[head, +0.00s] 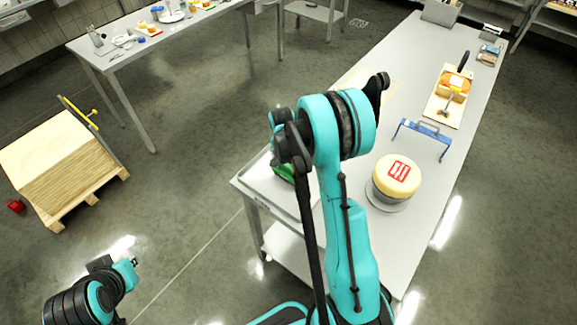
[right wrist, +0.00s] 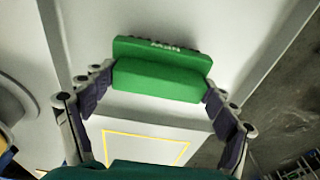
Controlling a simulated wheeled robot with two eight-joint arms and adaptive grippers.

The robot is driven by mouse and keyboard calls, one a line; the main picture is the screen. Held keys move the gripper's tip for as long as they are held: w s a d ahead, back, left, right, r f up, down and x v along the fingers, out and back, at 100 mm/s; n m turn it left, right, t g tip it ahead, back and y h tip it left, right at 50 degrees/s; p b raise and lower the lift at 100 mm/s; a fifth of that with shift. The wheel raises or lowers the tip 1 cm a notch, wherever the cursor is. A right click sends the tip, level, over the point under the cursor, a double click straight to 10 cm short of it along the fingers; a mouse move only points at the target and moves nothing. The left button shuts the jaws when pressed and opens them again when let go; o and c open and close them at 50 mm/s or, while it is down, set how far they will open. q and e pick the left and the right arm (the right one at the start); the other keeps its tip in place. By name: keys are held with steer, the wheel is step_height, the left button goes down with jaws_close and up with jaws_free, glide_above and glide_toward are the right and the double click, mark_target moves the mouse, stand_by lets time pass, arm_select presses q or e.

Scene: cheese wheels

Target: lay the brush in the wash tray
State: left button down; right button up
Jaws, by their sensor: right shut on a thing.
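The green brush (right wrist: 160,80) sits between the two fingers of my right gripper (right wrist: 155,102) in the right wrist view, its long side crossing from finger to finger. Pale lettering shows along its far edge. In the head view only a green bit of the brush (head: 284,171) shows beside my right arm, which hides the right gripper. A pale, low-rimmed tray (head: 262,183), which looks like the wash tray, lies at the table's near left corner, around or below the brush. I cannot tell whether the brush touches it.
A cheese wheel (head: 397,175) with a red label stands on a round grey base to the right of my arm. A yellow-outlined pale surface (right wrist: 146,145) shows below the brush.

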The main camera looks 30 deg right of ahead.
steer(key=shift+f, duration=0.15)
steer(key=o, duration=1)
steer(key=shift+c, duration=0.2)
